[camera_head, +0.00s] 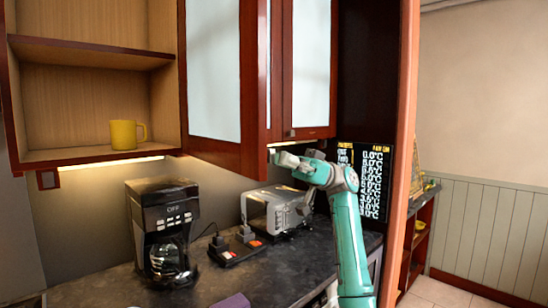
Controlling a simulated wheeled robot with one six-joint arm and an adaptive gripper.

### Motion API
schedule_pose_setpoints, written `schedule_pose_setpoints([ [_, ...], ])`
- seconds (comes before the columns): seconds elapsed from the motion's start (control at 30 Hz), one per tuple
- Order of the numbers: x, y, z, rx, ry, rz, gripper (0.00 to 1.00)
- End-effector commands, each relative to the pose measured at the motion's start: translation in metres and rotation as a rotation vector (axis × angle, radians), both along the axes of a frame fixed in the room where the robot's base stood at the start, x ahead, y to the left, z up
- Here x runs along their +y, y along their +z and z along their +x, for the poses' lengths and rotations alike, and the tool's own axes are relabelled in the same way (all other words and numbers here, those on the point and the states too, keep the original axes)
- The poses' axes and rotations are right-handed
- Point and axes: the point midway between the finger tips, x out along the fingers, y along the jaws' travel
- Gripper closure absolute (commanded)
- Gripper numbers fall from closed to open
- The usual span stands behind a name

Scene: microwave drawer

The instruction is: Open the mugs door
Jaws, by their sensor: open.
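The open upper cabinet section (95,95) at the left has wooden shelves, and a yellow mug (123,135) stands on its lower shelf. Beside it on the right, a red-framed door with a frosted pane (213,70) stands angled out toward me. Its hinge edge is hard to make out. A second red-framed frosted door (310,65) is further right, with a small dark knob near its lower left corner. My gripper (283,156) is open and empty, just below the lower edges of these doors, pointing left. It appears apart from both doors; its fingertips are small in view.
On the dark counter (275,275) stand a black coffee maker (163,230), a silver toaster (272,208) and small dark items (237,247). A black sign with numbers (374,170) is behind my arm. Clear space lies before the left shelves.

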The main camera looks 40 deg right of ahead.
Motion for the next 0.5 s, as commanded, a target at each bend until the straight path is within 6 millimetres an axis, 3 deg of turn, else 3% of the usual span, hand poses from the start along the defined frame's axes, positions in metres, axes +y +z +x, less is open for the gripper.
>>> schedule_pose_setpoints([
  [0.3,-0.059,-0.024,-0.007,0.002,-0.002,0.001,0.46],
  [0.5,-0.085,-0.035,-0.01,0.001,-0.002,0.0,0.46],
])
